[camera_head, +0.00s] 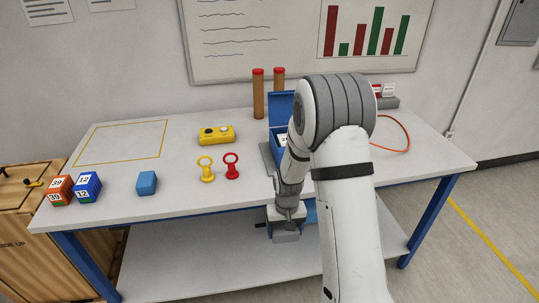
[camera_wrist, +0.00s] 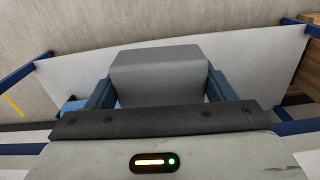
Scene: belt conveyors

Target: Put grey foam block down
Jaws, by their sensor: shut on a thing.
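The grey foam block (camera_wrist: 160,75) fills the space between the two blue fingers of my gripper (camera_wrist: 158,92) in the wrist view. My gripper is shut on it. In the head view my gripper (camera_head: 287,222) hangs at the front edge of the white table (camera_head: 240,190), pointing down. The grey block (camera_head: 286,237) shows there at its lower end, partly hidden by the gripper. The block appears to be in front of the table edge, with the lower shelf (camera_head: 200,250) behind and below it.
A blue cube (camera_head: 147,182), numbered cubes (camera_head: 87,186), yellow and red ring pieces (camera_head: 207,170) and a yellow control box (camera_head: 216,134) are on the table. A blue box (camera_head: 280,108) stands behind my arm. A yellow-outlined area (camera_head: 120,142) at the back left is empty.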

